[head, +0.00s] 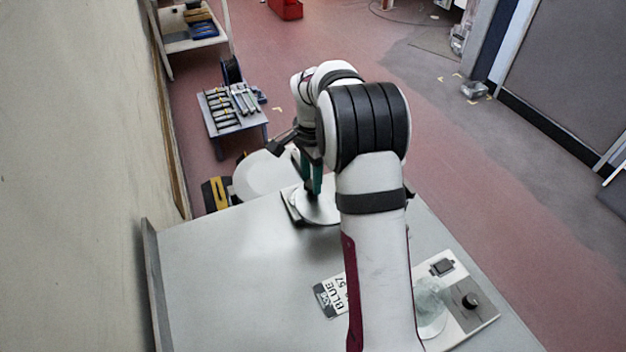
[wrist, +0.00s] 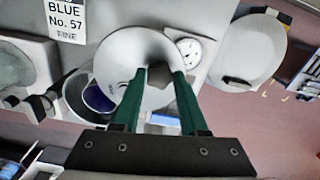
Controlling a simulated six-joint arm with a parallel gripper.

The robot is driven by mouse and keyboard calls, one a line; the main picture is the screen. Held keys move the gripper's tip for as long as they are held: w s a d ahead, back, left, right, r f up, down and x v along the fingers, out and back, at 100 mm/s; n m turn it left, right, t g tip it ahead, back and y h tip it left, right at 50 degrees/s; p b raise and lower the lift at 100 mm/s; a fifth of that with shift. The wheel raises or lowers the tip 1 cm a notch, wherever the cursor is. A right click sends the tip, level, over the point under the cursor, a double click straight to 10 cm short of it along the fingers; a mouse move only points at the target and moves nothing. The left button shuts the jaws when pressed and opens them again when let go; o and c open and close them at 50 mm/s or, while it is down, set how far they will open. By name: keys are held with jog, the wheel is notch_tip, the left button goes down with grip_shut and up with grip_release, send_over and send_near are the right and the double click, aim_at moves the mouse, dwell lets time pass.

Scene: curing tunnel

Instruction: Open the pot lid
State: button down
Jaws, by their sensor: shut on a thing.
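The pot lid is a white round disc with a dark grey knob; it shows in the wrist view (wrist: 127,60) and, partly hidden by my arm, in the head view (head: 318,208). My gripper (wrist: 162,76) has green fingers, shut on the lid's knob from both sides. In the head view, my gripper (head: 312,178) is near the table's far edge. The pot (wrist: 98,98) shows in the wrist view with dark blue contents visible. The lid sits to the right of this opening and overlaps part of it. My arm appears to hide the pot in the head view.
A label reading BLUE 57 (head: 332,297) lies on the grey table (head: 235,275). A panel with a black knob (head: 470,300) and a pale rounded vessel (head: 431,298) stands front right. A white dial (wrist: 189,50) sits beside the lid. A large white round object (head: 262,172) is beyond the table.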

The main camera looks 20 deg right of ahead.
jog(key=shift+d, duration=0.1)
dwell(0.3)
jog(key=shift+c, duration=2.2)
grip_release()
notch_tip(320, 180, up, 16)
jog(key=shift+f, duration=0.1)
jog(key=s+a+n+y, duration=0.1)
jog(key=s+a+n, duration=0.2)
jog(key=s+a, duration=0.35)
jog(key=s+a+n, duration=0.3)
jog(key=s+a, duration=0.1)
jog(key=s, duration=0.6)
jog(key=s+a+f+n, duration=0.2)
jog(key=s+f, duration=0.1)
jog(key=s, duration=0.4)
jog(key=s+a+f+n, duration=0.2)
jog(key=s+f, duration=0.2)
jog(key=s, duration=0.4)
jog(key=shift+s+a+f+n+y, duration=0.25)
jog(key=shift+a+f+n+y, duration=0.05)
jog(key=shift+a+n+y, duration=0.1)
